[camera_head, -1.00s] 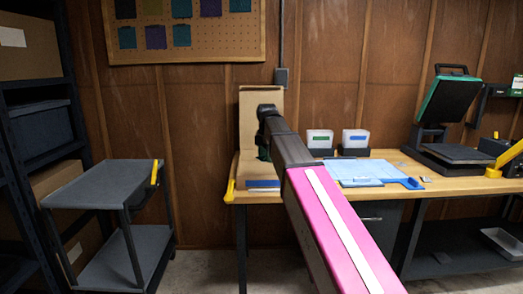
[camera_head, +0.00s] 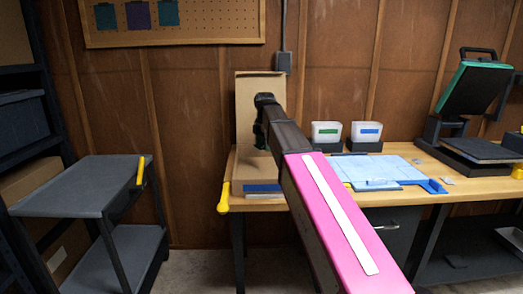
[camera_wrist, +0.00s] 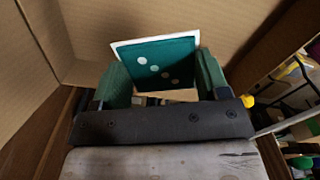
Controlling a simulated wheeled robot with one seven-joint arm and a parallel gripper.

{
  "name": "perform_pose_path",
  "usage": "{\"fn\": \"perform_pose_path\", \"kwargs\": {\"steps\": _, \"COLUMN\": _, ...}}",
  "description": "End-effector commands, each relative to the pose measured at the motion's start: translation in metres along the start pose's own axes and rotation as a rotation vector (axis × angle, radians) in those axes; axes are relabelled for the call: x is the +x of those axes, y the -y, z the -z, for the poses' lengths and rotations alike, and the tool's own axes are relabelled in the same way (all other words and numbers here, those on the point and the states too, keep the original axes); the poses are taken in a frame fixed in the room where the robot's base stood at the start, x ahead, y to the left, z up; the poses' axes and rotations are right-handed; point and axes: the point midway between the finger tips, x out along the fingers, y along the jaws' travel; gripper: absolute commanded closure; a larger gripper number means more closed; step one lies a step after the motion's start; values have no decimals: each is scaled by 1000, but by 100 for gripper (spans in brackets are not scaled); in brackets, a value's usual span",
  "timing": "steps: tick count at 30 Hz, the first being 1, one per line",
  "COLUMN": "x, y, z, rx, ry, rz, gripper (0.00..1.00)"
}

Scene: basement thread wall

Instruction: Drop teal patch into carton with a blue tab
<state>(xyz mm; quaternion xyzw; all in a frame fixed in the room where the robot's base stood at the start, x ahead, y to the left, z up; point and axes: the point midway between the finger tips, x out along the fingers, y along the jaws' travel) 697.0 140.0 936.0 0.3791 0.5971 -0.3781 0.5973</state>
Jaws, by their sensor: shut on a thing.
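The teal patch (camera_wrist: 165,62), with a white edge and several pale dots, stands between the green finger pads of my gripper (camera_wrist: 162,80) in the wrist view. My gripper is shut on it. The carton (camera_head: 259,87) is an open cardboard box at the bench's left end in the head view, its flap standing up behind. A blue tab (camera_head: 262,188) shows low on its front. My gripper (camera_head: 262,138) is at the carton's opening, partly hidden by my arm. Cardboard (camera_wrist: 215,22) surrounds the patch in the wrist view. I cannot tell how deep the patch is.
A grey cart (camera_head: 85,183) stands left of the bench (camera_head: 420,202). Small bins with green (camera_head: 326,133) and blue (camera_head: 366,133) labels, a light-blue cutting mat (camera_head: 375,170) and a heat press (camera_head: 472,95) are to the right. A pegboard (camera_head: 215,22) hangs above.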

Motion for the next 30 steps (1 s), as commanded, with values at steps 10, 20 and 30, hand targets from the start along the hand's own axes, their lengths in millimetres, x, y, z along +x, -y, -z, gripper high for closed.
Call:
{"fn": "perform_pose_path", "kwargs": {"steps": 10, "x": 35, "y": 1, "z": 0, "rx": 0, "ry": 0, "rz": 2, "gripper": 53}}
{"fn": "perform_pose_path", "kwargs": {"steps": 20, "x": 39, "y": 0, "z": 0, "rx": 0, "ry": 0, "rz": 0, "gripper": 53}}
{"fn": "perform_pose_path", "kwargs": {"steps": 30, "x": 39, "y": 0, "z": 0, "rx": 0, "ry": 0, "rz": 0, "gripper": 2}}
